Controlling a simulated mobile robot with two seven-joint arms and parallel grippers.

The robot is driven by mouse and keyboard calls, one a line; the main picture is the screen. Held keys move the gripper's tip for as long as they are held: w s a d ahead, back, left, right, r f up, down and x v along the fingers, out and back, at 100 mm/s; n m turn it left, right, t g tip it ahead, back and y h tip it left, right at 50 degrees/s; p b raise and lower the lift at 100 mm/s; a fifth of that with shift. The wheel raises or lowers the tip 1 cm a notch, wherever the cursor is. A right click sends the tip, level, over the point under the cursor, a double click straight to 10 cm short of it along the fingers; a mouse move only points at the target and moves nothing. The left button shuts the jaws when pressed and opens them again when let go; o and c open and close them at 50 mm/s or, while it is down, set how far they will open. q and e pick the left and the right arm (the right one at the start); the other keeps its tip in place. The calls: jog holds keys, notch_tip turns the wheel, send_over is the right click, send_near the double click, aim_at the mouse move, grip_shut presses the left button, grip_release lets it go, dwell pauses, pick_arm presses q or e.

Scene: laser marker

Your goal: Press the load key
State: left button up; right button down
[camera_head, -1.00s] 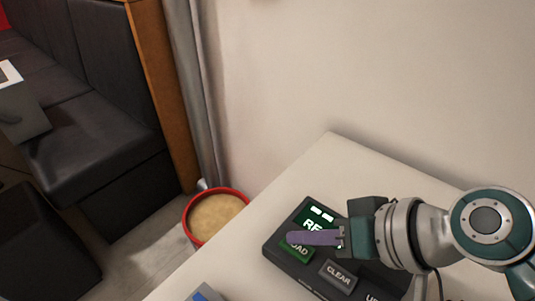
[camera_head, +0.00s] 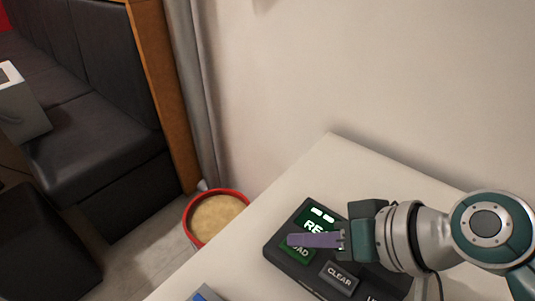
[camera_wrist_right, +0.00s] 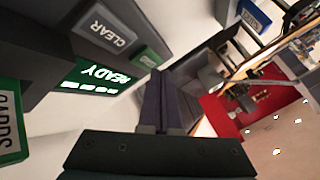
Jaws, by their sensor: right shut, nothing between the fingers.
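A dark control panel (camera_head: 272,249) lies on the pale table, with a lit READY display, a green LOAD key (camera_head: 297,253) and a grey CLEAR key (camera_head: 339,277). My right gripper (camera_head: 290,240) is shut and empty. Its purple fingers reach left across the panel and hide part of the LOAD key and display. I cannot tell if the fingertips touch the key. In the right wrist view, the fingers (camera_wrist_right: 160,78) end near a green key (camera_wrist_right: 148,58) beside the CLEAR key (camera_wrist_right: 105,30) and READY display (camera_wrist_right: 95,77). My left gripper is not in view.
The pale table (camera_head: 335,152) meets the wall behind. A red-rimmed round container (camera_head: 216,216) stands on the floor left of the table, near a dark bench (camera_head: 85,125). A small blue-topped item (camera_head: 205,293) shows at the table's front edge.

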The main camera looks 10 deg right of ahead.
aim_at(304, 254)
jog(key=shift+f, duration=0.3)
jog(key=shift+f+b, duration=0.4)
dwell(0.5)
jog(key=shift+r, duration=0.1)
jog(key=shift+r+p, duration=0.75)
jog(key=shift+p, duration=0.2)
notch_tip(304, 254, up, 5)
jog(key=p, duration=0.5)
jog(key=shift+r, duration=0.1)
